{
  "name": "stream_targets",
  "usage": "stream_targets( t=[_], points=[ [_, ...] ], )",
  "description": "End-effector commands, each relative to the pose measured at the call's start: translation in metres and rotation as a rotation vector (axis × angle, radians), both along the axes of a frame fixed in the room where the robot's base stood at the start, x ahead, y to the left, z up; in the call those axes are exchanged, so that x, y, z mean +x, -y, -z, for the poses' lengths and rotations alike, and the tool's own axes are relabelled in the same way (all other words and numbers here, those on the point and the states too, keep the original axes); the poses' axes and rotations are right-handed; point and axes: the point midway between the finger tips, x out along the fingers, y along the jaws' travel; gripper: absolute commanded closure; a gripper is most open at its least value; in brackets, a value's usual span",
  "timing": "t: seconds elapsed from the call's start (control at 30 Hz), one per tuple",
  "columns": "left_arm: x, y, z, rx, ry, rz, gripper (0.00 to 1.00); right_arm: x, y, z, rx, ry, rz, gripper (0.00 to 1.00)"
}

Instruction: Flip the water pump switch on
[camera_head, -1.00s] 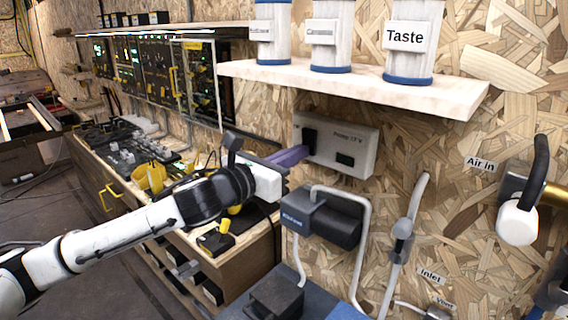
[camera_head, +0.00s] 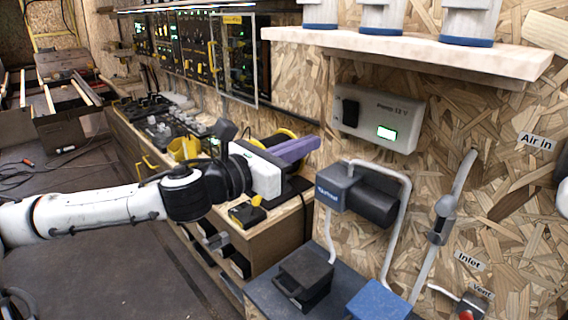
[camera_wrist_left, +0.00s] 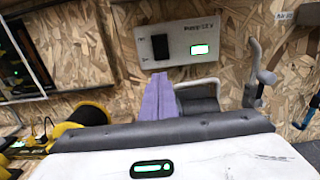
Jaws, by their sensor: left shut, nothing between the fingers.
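The pump power box (camera_head: 378,117) is a pale wall panel labelled "Pump 12 V", below the shelf. Its black rocker switch (camera_head: 350,113) is on the left side, and its small display (camera_head: 387,133) is lit green-white. In the left wrist view the box (camera_wrist_left: 179,45) is ahead, with the switch (camera_wrist_left: 160,47) and lit display (camera_wrist_left: 199,49). My left gripper (camera_head: 312,145) has purple fingers, shut and empty. It is apart from the box, to its lower left. The wrist view shows the fingers (camera_wrist_left: 159,97) pointing up toward the box. My right gripper is not in view.
A wooden shelf (camera_head: 420,55) with white containers juts out above the box. A blue and black pump (camera_head: 350,193) with grey hoses is on the wall below. A workbench (camera_head: 260,240) with tools and a yellow reel stands behind my left gripper.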

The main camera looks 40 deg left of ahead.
Motion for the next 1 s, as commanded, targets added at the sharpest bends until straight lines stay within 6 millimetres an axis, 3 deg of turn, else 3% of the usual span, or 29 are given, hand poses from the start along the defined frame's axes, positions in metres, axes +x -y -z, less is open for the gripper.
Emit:
stream_targets(
  t=[0.7, 1.0],
  points=[
    [-0.044, -0.007, 0.006, -0.004, -0.004, -0.001, 1.00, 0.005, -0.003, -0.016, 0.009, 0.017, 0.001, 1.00],
    [-0.049, -0.008, 0.007, 0.000, 0.000, -0.001, 1.00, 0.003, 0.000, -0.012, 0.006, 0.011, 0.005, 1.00]
  ],
)
